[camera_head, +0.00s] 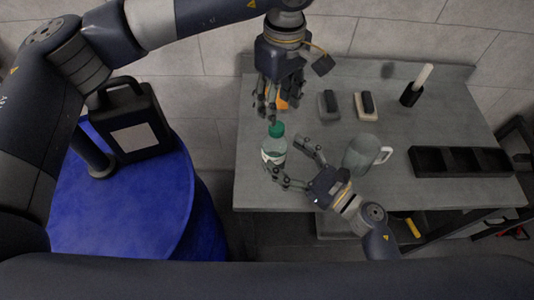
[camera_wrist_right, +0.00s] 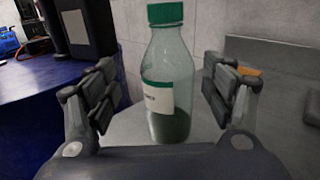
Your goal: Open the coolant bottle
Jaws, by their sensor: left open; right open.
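The coolant bottle (camera_head: 273,150) stands upright on the grey table near its left front corner. It is clear, with a green cap (camera_head: 276,129), a white label and dark liquid in its lower part. The right wrist view shows the bottle (camera_wrist_right: 167,75) between the fingers, cap (camera_wrist_right: 165,13) on. My right gripper (camera_head: 291,158) is open, its fingers on either side of the bottle with gaps visible. My left gripper (camera_head: 272,112) is open, pointing down just above and behind the cap. An orange object (camera_head: 282,100) shows partly behind the left fingers.
A grey mug (camera_head: 360,154) stands right of my right gripper. A black divided tray (camera_head: 460,162) lies at the right. Two small blocks (camera_head: 366,106) and a dark holder with a white stick (camera_head: 412,95) stand behind. A black jug (camera_head: 131,120) stands on a blue drum (camera_head: 125,205) at left.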

